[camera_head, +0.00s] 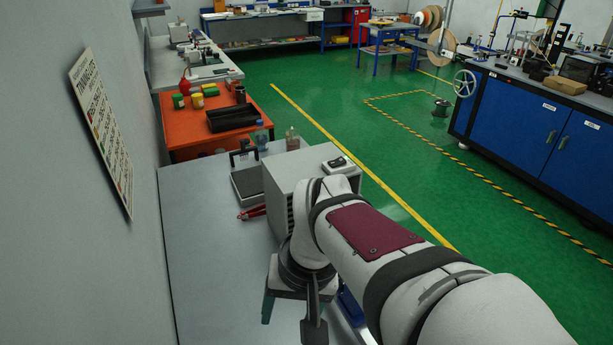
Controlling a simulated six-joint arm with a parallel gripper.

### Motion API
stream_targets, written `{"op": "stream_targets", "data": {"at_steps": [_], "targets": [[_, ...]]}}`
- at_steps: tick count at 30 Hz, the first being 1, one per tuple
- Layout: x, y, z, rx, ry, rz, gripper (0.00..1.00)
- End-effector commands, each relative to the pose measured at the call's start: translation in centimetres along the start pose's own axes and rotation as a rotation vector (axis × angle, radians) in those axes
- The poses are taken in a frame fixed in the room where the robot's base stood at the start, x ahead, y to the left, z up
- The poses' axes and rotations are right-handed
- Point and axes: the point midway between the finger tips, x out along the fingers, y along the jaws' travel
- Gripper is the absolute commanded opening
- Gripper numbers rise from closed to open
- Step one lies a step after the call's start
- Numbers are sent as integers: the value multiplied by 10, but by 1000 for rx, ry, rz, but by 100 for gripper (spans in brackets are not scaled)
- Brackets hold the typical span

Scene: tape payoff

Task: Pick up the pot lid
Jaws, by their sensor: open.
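I cannot pick out a pot lid in the head view; my arm covers much of the near bench, so it may be hidden. My gripper (290,318) points down over the grey bench top at the lower middle of the picture. Its fingers are apart, and I see nothing between them. The tips are partly cut off or hard to make out against the bench and my arm.
A grey cabinet (285,178) stands just beyond my gripper. Left of it are red-handled pliers (252,212) and a flat scale-like device (247,183). A blue object (349,306) shows partly beside my arm. The bench's left side (205,260) is bare, along the wall.

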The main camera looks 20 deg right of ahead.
Motion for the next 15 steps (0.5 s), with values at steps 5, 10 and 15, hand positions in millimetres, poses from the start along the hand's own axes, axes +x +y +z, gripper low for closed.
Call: {"op": "stream_targets", "data": {"at_steps": [5, 10, 15], "targets": [[22, 87, -210, -47, 247, 32, 65], [52, 204, -310, -83, 408, 134, 65], [71, 243, -335, -97, 449, 175, 65]]}}
